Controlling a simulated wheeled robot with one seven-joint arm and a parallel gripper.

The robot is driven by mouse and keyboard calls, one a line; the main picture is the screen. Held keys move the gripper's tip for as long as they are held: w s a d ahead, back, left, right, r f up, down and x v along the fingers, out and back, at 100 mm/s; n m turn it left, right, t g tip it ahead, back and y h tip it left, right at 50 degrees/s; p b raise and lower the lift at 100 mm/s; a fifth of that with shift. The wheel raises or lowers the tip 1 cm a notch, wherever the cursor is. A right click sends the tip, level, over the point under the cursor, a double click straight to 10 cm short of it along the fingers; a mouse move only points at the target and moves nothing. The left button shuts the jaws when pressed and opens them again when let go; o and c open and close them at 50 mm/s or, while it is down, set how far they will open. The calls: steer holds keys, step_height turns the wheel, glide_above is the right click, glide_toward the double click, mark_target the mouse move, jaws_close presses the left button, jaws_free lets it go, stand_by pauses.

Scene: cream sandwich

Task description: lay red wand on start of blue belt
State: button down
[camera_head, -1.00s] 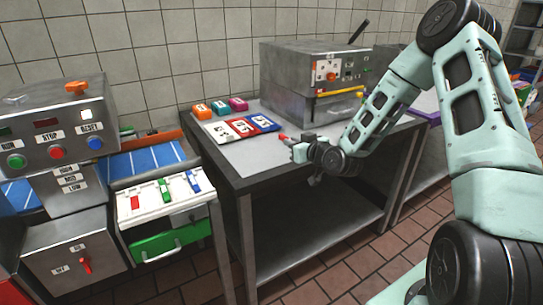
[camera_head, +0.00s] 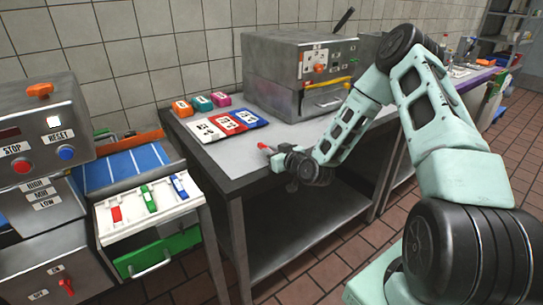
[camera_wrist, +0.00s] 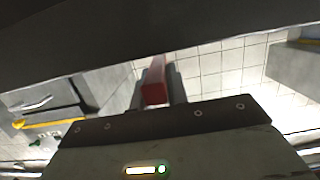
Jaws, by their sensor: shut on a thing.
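The red wand (camera_head: 264,147) is held in my gripper (camera_head: 273,153), its red end sticking out to the left above the front of the steel table. In the wrist view the red wand (camera_wrist: 155,88) shows as a red block between the dark fingers (camera_wrist: 160,82); the rest of it is hidden. The blue belt (camera_head: 125,168) lies at the left, beyond the white tray and beside the control box. My gripper is well to the right of the belt, apart from it. Which end is the belt's start I cannot tell.
A white tray (camera_head: 130,229) with red, green and blue pieces stands in front of the belt, above a green drawer (camera_head: 158,252). The control box (camera_head: 40,130) flanks the belt. Coloured cards (camera_head: 229,123) and small blocks (camera_head: 201,103) lie on the steel table (camera_head: 235,158), before a steel machine (camera_head: 275,75).

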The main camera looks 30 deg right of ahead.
steer(key=shift+f, duration=0.85)
steer(key=shift+f, duration=0.15)
steer(key=c, duration=1.4)
jaws_free()
steer(key=shift+o, duration=0.2)
